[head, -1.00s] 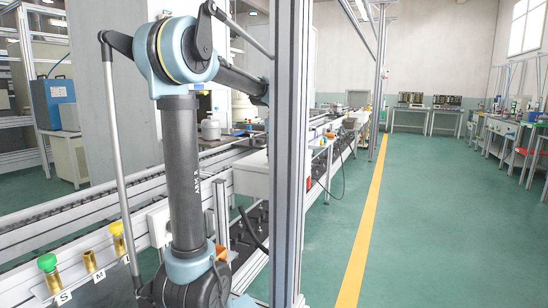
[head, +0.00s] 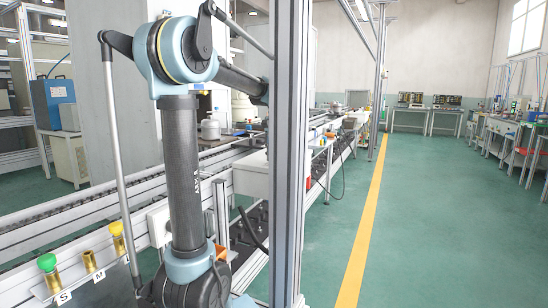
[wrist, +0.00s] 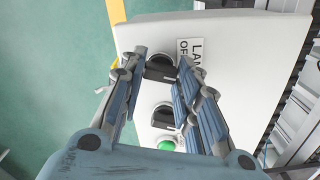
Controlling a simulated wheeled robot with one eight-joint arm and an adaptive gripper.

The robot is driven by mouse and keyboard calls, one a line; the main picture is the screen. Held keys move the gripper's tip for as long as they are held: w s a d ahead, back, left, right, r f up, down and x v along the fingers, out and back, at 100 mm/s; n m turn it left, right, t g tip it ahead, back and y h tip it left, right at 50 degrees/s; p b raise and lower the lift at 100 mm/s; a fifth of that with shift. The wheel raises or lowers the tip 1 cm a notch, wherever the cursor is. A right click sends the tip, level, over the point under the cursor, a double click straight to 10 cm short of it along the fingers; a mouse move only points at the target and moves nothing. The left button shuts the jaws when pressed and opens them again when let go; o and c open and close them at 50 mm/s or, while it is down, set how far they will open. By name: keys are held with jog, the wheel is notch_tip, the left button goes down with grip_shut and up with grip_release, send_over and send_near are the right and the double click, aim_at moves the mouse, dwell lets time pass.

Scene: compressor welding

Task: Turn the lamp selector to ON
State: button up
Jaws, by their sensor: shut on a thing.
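The lamp selector (wrist: 160,70) is a black rotary knob on a white panel (wrist: 236,45), at the upper middle of the wrist view. A white label (wrist: 190,48) beside it shows "LA" and "OF", the rest hidden by a finger. My gripper (wrist: 161,60) has one finger on each side of the knob and is shut on it. The fingers hide parts of the knob, and I cannot tell which position it points to. In the head view my gripper is out of sight behind the column and arm.
A second black knob (wrist: 163,117) and a green button (wrist: 167,145) sit on the same panel between my fingers. Green floor right of the yellow line (head: 364,225) is clear.

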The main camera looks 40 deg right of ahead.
jog(key=shift+w+a+m, duration=0.1)
jog(key=shift+m, duration=0.4)
jog(key=o, duration=1.1)
jog(key=shift+c, duration=0.2)
jog(key=shift+r, duration=0.25)
notch_tip(320, 180, up, 11)
jog(key=shift+r, duration=0.2)
